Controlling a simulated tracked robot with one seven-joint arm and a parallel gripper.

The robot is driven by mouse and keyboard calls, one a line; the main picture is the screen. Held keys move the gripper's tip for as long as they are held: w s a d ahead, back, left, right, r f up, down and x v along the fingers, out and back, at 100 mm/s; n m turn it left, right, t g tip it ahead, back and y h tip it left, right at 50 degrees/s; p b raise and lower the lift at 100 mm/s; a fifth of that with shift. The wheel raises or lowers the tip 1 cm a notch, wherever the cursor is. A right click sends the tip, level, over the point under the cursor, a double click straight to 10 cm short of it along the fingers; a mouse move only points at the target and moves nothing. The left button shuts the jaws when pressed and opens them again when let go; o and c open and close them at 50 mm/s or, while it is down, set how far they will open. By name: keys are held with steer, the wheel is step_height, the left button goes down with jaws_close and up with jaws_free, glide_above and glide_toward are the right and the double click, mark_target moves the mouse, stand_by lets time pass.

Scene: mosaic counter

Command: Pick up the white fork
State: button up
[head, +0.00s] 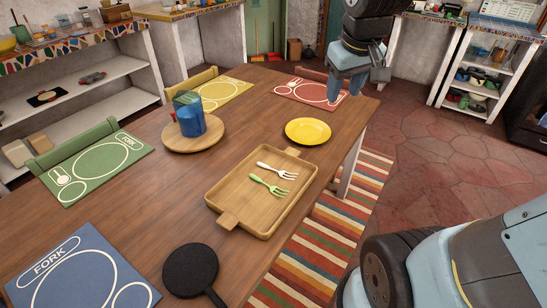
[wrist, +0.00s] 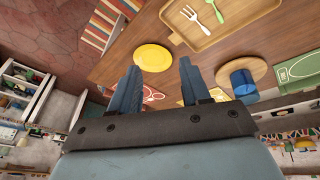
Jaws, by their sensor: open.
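The white fork (head: 277,170) lies in a wooden tray (head: 229,200) on the table, with its tines to the right. A green fork (head: 268,185) lies just in front of it in the same tray. In the wrist view the white fork (wrist: 189,13) shows at the top, partly outside the tray's middle, beside the green fork (wrist: 214,10). My gripper (wrist: 158,85) is open and empty, with its two blue fingers apart. In the head view my gripper (head: 347,85) hangs at the far right end of the table, well away from the forks.
A yellow plate (head: 308,131) lies between the tray and my gripper. A blue cup (head: 192,122) stands on a round wooden board (head: 175,143). A black pan (head: 190,268) lies at the front. Placemats, including a red one (head: 305,91), line the table edges.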

steer(key=w+a+f+n+g, duration=0.2)
steer(key=w+a+f+n, duration=0.3)
steer(key=w+f, duration=0.45)
steer(key=n+g, duration=0.2)
steer(key=n, duration=0.1)
glide_above(272, 168)
steer(key=f, duration=2)
steer(key=shift+w+d+f, duration=0.35)
steer(key=shift+f, duration=0.05)
steer(key=shift+s+a+f, duration=0.15)
steer(key=shift+f, duration=1.2)
steer(key=shift+s+a+f, duration=0.1)
steer(key=shift+a+f, duration=0.05)
steer(key=shift+f, duration=1.15)
jaws_close()
